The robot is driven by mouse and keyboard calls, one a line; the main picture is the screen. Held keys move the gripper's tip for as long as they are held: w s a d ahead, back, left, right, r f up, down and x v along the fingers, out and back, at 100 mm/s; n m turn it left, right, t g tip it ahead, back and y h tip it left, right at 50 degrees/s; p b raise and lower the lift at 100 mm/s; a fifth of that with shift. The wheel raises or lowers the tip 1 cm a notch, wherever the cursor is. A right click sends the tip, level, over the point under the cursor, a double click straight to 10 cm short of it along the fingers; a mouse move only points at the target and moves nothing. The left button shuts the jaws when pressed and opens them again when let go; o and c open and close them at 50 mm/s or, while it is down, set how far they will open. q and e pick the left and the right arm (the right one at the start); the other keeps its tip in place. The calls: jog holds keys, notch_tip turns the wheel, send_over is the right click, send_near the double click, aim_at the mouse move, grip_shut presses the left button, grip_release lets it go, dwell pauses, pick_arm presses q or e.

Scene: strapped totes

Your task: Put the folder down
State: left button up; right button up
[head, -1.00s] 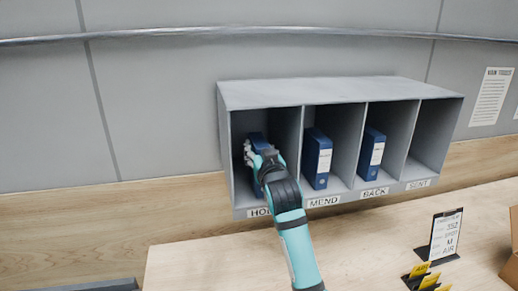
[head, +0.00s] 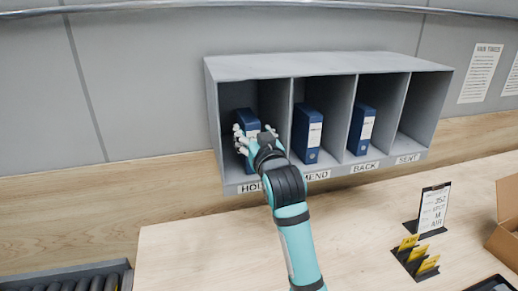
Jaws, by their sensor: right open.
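A blue folder (head: 241,121) stands upright in the leftmost compartment of the grey pigeonhole shelf (head: 310,66), above a label partly hidden by my arm that begins "HO". My right gripper (head: 245,138) is at the mouth of that compartment, in front of the folder, with its fingers open on either side of the folder's spine. The gripper hides the folder's lower part, so I cannot tell whether the fingers touch it. My left gripper is not in view.
Blue folders stand in the MEND compartment (head: 308,133) and the BACK compartment (head: 361,129). The SENT compartment (head: 417,123) is empty. On the wooden table are a sign stand (head: 432,211), yellow cards (head: 417,256) and a cardboard box (head: 506,225). A roller conveyor (head: 75,280) is at lower left.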

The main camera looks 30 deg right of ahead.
jog(key=b+v, duration=0.1)
jog(key=v, duration=0.5)
dwell(0.5)
